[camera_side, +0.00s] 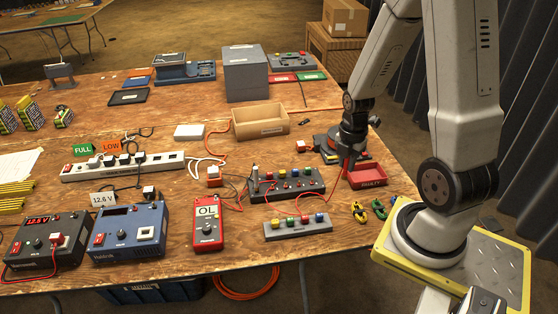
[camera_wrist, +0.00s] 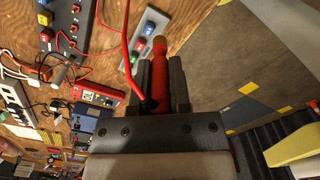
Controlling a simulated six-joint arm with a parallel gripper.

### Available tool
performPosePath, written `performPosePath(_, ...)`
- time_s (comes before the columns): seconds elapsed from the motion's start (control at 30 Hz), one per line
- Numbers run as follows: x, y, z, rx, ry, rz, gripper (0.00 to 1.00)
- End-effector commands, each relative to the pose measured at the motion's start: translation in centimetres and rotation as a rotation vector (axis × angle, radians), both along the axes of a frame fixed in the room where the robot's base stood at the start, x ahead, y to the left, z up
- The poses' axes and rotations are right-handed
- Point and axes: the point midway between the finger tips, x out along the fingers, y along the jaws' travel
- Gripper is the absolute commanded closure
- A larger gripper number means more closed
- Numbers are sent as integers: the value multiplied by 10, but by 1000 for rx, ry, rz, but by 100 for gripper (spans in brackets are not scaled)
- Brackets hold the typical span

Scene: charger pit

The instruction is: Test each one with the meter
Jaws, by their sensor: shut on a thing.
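My gripper (camera_side: 351,148) hangs over the right end of the table, beside the red tray (camera_side: 368,178) whose label seems to read FAULTY. In the wrist view my gripper (camera_wrist: 160,75) is shut on a red probe (camera_wrist: 159,52) with a red lead. The red meter (camera_side: 207,224) shows "OL" and lies front of centre; it also shows in the wrist view (camera_wrist: 95,95). A dark block with coloured parts (camera_side: 287,184) lies left of my gripper. A grey strip with several coloured pieces (camera_side: 298,226) lies in front of it; it also shows in the wrist view (camera_wrist: 131,50).
A white power strip (camera_side: 122,166) and an open wooden box (camera_side: 260,122) lie behind. Red and white leads cross the middle. Yellow and green clips (camera_side: 368,210) lie near the right edge.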

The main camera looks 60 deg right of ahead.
Motion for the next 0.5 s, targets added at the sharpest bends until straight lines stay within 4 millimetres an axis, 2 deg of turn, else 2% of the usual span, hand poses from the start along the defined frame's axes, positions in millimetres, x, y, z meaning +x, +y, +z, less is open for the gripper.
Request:
performPosePath(0.33,1,0,0,0,0,0,100)
performPosePath(0.5,8,-2,-2,0,0,0,100)
